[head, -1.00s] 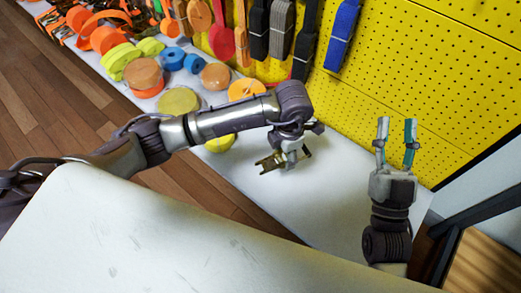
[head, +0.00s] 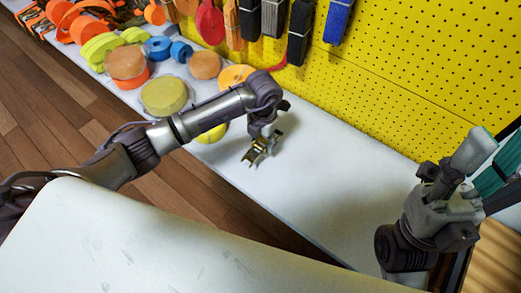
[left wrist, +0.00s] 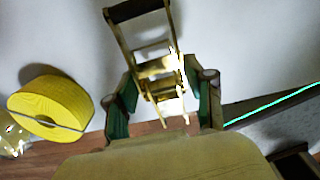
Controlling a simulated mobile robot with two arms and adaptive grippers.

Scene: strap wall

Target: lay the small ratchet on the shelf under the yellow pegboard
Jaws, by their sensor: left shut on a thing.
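The small ratchet (head: 258,151), a brassy metal buckle with a dark handle, is in my left gripper (head: 264,139). In the left wrist view the ratchet (left wrist: 150,55) sits between the green-padded fingers (left wrist: 162,108). The white shelf (head: 310,190) runs under the yellow pegboard (head: 400,90). The ratchet is over the bare part of the shelf; I cannot tell whether it touches. My right gripper (head: 490,165) is at the right edge, in front of the pegboard's right end; its fingers overlap and are partly cut off.
Rolled straps crowd the shelf's left part, including a yellow roll (head: 164,96) and a blue roll (head: 158,48). Straps such as the blue one (head: 338,20) hang on the pegboard. A pale table (head: 150,240) stands in front, with wooden floor (head: 60,110) between. The shelf right of the ratchet is clear.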

